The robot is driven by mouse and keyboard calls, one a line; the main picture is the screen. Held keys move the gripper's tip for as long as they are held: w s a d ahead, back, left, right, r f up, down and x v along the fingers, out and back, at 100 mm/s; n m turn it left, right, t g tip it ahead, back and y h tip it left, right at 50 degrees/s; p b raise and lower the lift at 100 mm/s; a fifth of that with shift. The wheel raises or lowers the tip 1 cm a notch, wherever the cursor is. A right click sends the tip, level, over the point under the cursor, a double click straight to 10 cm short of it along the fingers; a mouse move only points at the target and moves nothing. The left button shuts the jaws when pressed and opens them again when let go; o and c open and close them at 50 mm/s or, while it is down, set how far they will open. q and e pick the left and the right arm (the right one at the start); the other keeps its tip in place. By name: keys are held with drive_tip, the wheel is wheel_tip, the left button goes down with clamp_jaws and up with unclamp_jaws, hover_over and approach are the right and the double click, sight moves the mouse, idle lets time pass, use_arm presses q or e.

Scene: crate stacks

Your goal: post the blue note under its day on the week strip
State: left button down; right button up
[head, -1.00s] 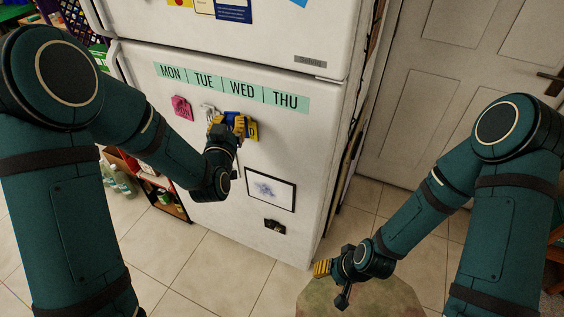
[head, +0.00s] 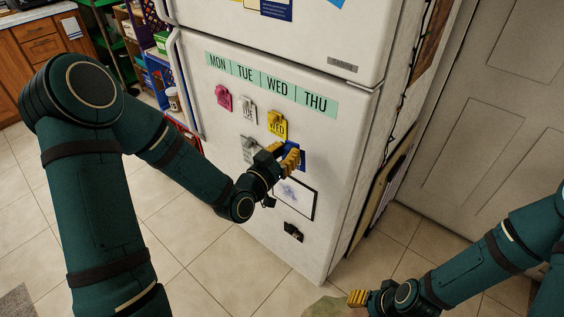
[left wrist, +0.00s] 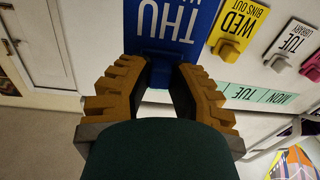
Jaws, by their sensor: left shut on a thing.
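The blue note (head: 301,158), marked THU in the left wrist view (left wrist: 182,22), is at the fingertips of my left gripper (head: 290,158). The gripper is shut on the note's blue knob, which shows between the fingers in the left wrist view (left wrist: 160,66). The note is low and right of the yellow WED note, below the THU part of the strip. I cannot tell whether it touches the door. The green week strip (head: 270,82) reads MON, TUE, WED, THU. My right gripper (head: 357,298) is low at the right, away from the fridge; its finger opening is unclear.
A pink note (head: 223,96), white TUE note (head: 248,110) and yellow WED note (head: 277,124) hang under the strip. A framed drawing (head: 296,198) and black item (head: 293,231) are lower. Door under THU is bare.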

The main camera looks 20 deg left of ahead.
sight(297, 145)
use_arm(q)
drive_tip(key=shift+s+a+m+h+b, duration=0.2)
drive_tip(key=shift+s+h, duration=0.2)
drive_tip(key=shift+s, duration=0.15)
drive_tip(key=shift+s+a+m+h+b, duration=0.1)
drive_tip(key=shift+s+h+b, duration=0.05)
drive_tip(key=shift+s+h, duration=0.3)
drive_tip(key=shift+x, duration=3.05)
drive_tip(key=shift+f+b+x, duration=0.15)
drive_tip(key=shift+b+x, duration=0.15)
drive_tip(key=shift+x, duration=0.5)
drive_tip(key=shift+f+b+x, duration=0.1)
drive_tip(key=shift+b+x, duration=0.2)
drive_tip(key=shift+x, duration=0.5)
drive_tip(key=shift+w+d, duration=0.1)
drive_tip(key=shift+w, duration=0.15)
drive_tip(key=c, duration=1.7)
unclamp_jaws()
drive_tip(key=shift+b, duration=0.55)
